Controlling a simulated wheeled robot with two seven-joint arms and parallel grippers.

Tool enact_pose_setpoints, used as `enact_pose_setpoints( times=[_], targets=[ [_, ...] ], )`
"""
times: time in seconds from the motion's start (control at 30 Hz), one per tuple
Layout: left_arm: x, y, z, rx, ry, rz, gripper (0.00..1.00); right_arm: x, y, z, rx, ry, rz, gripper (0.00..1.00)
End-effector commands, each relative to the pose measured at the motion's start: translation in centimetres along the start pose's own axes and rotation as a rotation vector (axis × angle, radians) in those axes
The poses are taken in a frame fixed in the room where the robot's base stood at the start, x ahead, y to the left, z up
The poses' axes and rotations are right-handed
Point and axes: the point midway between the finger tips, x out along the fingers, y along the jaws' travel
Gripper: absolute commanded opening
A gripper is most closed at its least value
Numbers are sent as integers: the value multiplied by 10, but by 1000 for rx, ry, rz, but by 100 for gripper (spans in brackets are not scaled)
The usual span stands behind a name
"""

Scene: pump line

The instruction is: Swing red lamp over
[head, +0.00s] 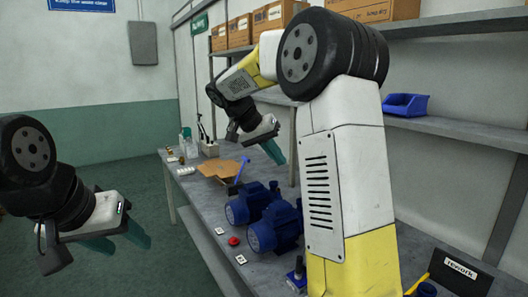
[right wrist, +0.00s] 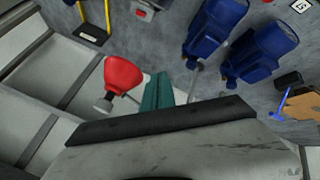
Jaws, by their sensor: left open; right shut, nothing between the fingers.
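In the right wrist view a red lamp (right wrist: 122,75), shaped like a cone, shows with a grey round end at its lower left. My right gripper (right wrist: 158,92) is shut and empty, its teal fingers just right of the red lamp; I cannot tell whether they touch. In the head view my right gripper (head: 274,152) hangs above the back part of the bench, and I cannot make out the lamp there. My left gripper (head: 140,238) is open and empty at the lower left, away from the bench.
Two blue pumps (head: 275,228) stand on the grey bench (head: 205,205). A red button-like thing (head: 234,241) lies in front of them. A brown board (head: 218,169) lies farther back. Shelves (head: 455,131) with boxes and a blue bin (head: 406,104) run along the wall. A rework tray (head: 461,272) is at lower right.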

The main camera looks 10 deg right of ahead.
Motion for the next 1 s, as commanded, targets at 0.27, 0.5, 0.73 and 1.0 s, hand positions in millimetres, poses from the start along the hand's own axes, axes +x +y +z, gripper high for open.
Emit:
enact_pose_setpoints(
  times=[0.27,0.5,0.73,1.0],
  targets=[
    [0,0,0,-1,0,1,52,57,5,0,1,-2,0,0],
    [0,0,-1,-1,1,1,52,69,31,0,0,-1,-1,0],
    [0,0,-1,-1,1,2,52,72,35,1,-2,-1,-2,0],
    [0,0,-1,-1,1,2,52,72,36,1,-4,0,-3,0]
  ],
)
